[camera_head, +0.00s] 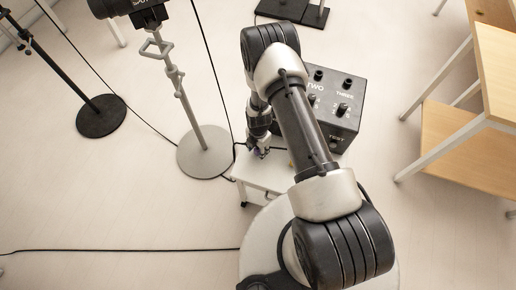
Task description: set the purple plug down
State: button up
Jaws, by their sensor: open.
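My gripper (261,151) points down at a small white stand (262,176), just left of the black box. It is open. A small purplish bit, which seems to be the purple plug (259,154), shows at the fingertips. My gripper and arm hide most of it. I cannot tell whether it touches the fingers or the white top.
A black box (345,124) with knobs, marked TWO, THREE and TEST, stands close to the right of my gripper. A round-based lamp stand (205,155) is at the left. Wooden shelves (470,140) stand at the right. Black cables cross the floor.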

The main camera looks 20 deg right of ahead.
jog(key=shift+r, duration=0.1)
notch_tip(320, 180, up, 44)
jog(key=s+m+t+p, duration=0.2)
jog(key=m+p, duration=0.2)
jog(key=m, duration=0.8)
jog(key=s+r+m+t, duration=0.1)
jog(key=s+r+m, duration=0.5)
jog(key=s, duration=0.3)
jog(key=s+r+m+t, duration=0.1)
jog(key=s+r+m, duration=0.5)
jog(key=s, duration=0.4)
jog(key=shift+v, duration=0.9)
jog(key=shift+w, duration=0.15)
